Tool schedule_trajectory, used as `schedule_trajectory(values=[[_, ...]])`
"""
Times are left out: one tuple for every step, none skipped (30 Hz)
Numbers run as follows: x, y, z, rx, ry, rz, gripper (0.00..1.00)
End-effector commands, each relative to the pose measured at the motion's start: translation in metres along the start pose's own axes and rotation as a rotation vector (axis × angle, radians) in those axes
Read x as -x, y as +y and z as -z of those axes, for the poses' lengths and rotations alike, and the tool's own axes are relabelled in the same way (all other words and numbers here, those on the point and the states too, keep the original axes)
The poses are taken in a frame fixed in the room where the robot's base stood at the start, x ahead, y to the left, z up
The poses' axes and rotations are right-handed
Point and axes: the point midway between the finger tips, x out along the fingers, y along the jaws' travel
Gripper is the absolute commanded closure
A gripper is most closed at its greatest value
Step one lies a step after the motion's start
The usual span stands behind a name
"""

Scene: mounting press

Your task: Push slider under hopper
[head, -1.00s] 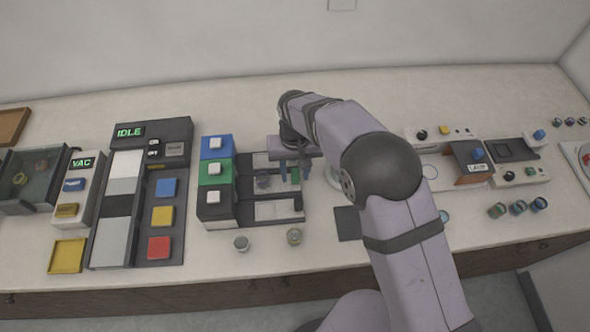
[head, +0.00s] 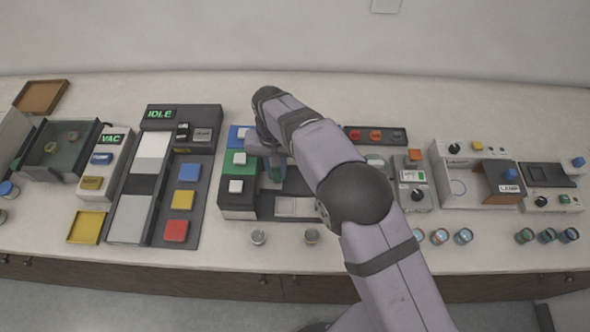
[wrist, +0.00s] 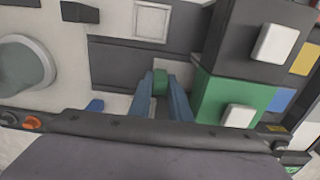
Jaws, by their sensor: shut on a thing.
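The hopper block is a row of blue, green and black housings with white buttons. The green hopper (head: 236,170) is the middle one, and it also shows in the wrist view (wrist: 236,98). My gripper (wrist: 163,92) is shut on a small green slider tab (wrist: 160,80), with a blue finger on each side. The tab stands close beside the green hopper. In the head view my gripper (head: 270,168) is just right of the green hopper, partly hidden by my arm. How far the slider body reaches under the hopper is hidden.
The blue hopper (head: 236,136) and black hopper (head: 236,197) flank the green one. A pale plate (head: 295,207) lies in the front lane. A press panel (head: 158,180) stands left, and a lamp unit (head: 470,172) right.

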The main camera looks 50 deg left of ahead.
Motion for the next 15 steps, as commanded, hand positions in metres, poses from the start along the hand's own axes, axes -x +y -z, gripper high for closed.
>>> schedule_trajectory(values=[[0.0008, -0.0033, 0.0013, 0.000, 0.005, 0.002, 1.00], [0.0010, -0.0042, 0.0013, 0.000, 0.005, 0.002, 1.00], [0.0014, -0.0051, 0.0012, -0.001, 0.005, 0.003, 1.00], [0.0015, -0.0054, 0.0012, -0.001, 0.006, 0.003, 1.00], [0.0017, -0.0056, 0.0012, -0.001, 0.006, 0.004, 1.00], [0.0019, -0.0057, 0.0013, -0.001, 0.006, 0.004, 1.00], [0.0019, -0.0059, 0.0013, -0.001, 0.006, 0.005, 1.00], [0.0020, -0.0061, 0.0013, -0.001, 0.006, 0.005, 1.00], [0.0021, -0.0063, 0.0013, -0.001, 0.007, 0.006, 1.00], [0.0022, -0.0065, 0.0013, -0.001, 0.007, 0.006, 1.00], [0.0023, -0.0067, 0.0013, -0.001, 0.007, 0.006, 0.81], [0.0023, -0.0069, 0.0013, 0.000, 0.007, 0.007, 0.71], [0.0023, -0.0069, 0.0013, 0.000, 0.007, 0.007, 0.64], [0.0021, -0.0067, 0.0012, 0.000, 0.007, 0.006, 0.64], [0.0019, -0.0063, 0.0011, 0.000, 0.006, 0.005, 0.64]])
